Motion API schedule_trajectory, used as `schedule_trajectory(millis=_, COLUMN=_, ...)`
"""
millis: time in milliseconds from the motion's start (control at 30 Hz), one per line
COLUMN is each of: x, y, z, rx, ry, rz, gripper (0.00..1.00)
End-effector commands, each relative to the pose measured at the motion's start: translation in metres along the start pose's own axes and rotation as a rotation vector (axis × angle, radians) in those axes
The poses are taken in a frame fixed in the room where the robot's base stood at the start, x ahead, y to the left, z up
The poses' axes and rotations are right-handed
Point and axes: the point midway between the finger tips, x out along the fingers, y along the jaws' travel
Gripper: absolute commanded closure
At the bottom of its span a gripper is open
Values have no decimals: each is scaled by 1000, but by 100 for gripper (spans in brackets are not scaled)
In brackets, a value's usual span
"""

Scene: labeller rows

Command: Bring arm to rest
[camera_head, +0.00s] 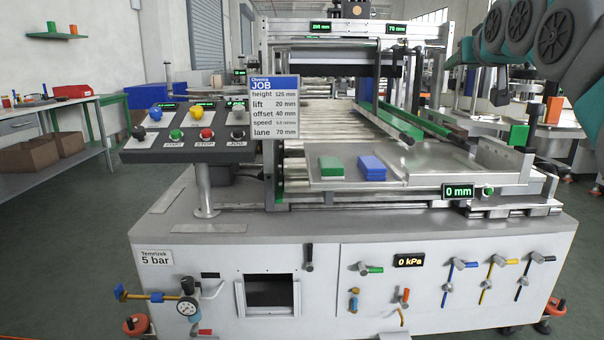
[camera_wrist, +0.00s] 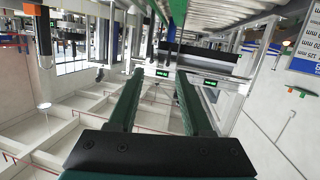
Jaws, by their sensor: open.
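My arm (camera_head: 545,40), teal and grey with round dark joint caps, shows folded at the upper right of the head view, raised above the right side of the machine. My gripper (camera_wrist: 157,76) shows in the wrist view as two long dark green fingers spread apart, with nothing between them. The wrist view is tilted, with roof beams and the machine's rollers around the fingers. I cannot make out the gripper's fingertips in the head view.
The labelling machine (camera_head: 240,240) fills the middle. A green block (camera_head: 331,168) and a blue block (camera_head: 371,168) lie on its tray (camera_head: 425,180). A button panel (camera_head: 188,140) and a job sign (camera_head: 274,105) stand at left. A workbench (camera_head: 60,120) stands far left; floor between is clear.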

Motion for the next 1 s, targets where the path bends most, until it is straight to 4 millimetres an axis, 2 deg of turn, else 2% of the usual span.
schedule_trajectory(millis=267, x=-3, y=-35, z=44, rx=-18, ry=-109, rz=-57, gripper=50)
schedule_trajectory(millis=467, x=-13, y=-71, z=99, rx=-43, ry=-241, rz=-110, gripper=50)
schedule_trajectory(millis=567, x=-24, y=-92, z=139, rx=-60, ry=-334, rz=-140, gripper=50)
schedule_trajectory(millis=667, x=-43, y=-115, z=195, rx=-81, ry=-461, rz=-173, gripper=50)
schedule_trajectory(millis=700, x=-55, y=-124, z=222, rx=-91, ry=-524, rz=-185, gripper=50)
schedule_trajectory(millis=767, x=-74, y=-134, z=262, rx=-102, ry=-616, rz=-198, gripper=50)
schedule_trajectory(millis=800, x=-86, y=-140, z=288, rx=-109, ry=-676, rz=-205, gripper=50)
schedule_trajectory(millis=867, x=-110, y=-146, z=327, rx=-119, ry=-770, rz=-212, gripper=50)
schedule_trajectory(millis=1000, x=-170, y=-152, z=416, rx=-131, ry=-990, rz=-212, gripper=50)
